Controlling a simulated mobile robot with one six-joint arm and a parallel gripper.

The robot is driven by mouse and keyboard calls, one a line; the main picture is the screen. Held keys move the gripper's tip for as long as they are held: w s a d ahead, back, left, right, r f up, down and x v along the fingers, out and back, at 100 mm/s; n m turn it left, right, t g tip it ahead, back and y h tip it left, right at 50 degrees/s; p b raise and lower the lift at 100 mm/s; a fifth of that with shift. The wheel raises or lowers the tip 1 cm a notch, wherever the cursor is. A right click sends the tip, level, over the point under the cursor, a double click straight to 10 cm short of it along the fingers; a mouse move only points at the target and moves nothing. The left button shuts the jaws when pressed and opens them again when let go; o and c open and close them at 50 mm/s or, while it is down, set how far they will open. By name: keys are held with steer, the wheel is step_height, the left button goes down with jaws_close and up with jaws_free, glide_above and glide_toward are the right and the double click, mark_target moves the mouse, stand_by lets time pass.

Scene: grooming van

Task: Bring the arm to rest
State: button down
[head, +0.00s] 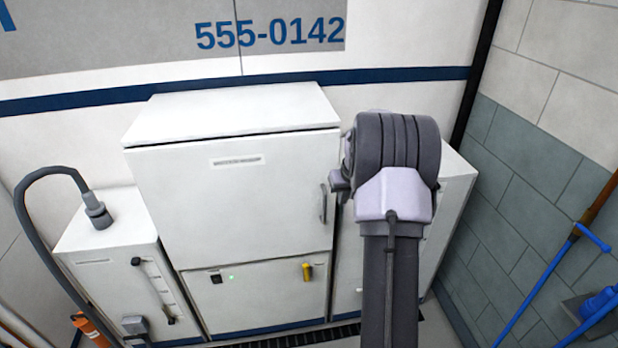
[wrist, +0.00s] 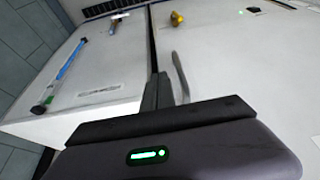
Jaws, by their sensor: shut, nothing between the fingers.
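My arm (head: 392,250) rises from the bottom of the head view, right of centre, in front of the white cabinet's right side. Its rounded dark joint is at the top and hides most of my gripper there. In the wrist view my gripper (wrist: 163,90) shows as dark fingers, closed together with nothing between them. They are close to the grey door handle (wrist: 181,76) in that picture; I cannot tell whether they touch it. The same handle (head: 323,203) shows just left of my arm in the head view.
The white cabinet (head: 232,200) has a yellow knob (head: 307,272) and a green light below its door. A lower white unit (head: 110,250) with a grey hose stands left. A tiled wall (head: 530,190) and blue-handled tools are right. A dark floor grate (head: 300,338) runs in front.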

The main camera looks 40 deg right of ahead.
steer(key=s+a+r+b, duration=0.15)
steer(key=a+r, duration=0.25)
steer(key=a, duration=0.4)
steer(key=a+r+t+y+b, duration=0.15)
steer(key=a+r, duration=0.25)
steer(key=a, duration=0.5)
steer(key=s+a+r+b, duration=0.15)
steer(key=a+r, duration=0.25)
steer(key=a, duration=0.4)
steer(key=s+a+f+y+b, duration=0.1)
steer(key=s+a+f+b, duration=0.1)
steer(key=s+a, duration=0.8)
steer(key=s+a+f+n+y+b, duration=0.1)
steer(key=s+a+f+b, duration=0.1)
steer(key=s+a, duration=0.8)
steer(key=shift+s+a+b, duration=0.15)
steer(key=shift+s+b, duration=0.1)
steer(key=shift+b, duration=0.3)
steer(key=shift+y, duration=0.25)
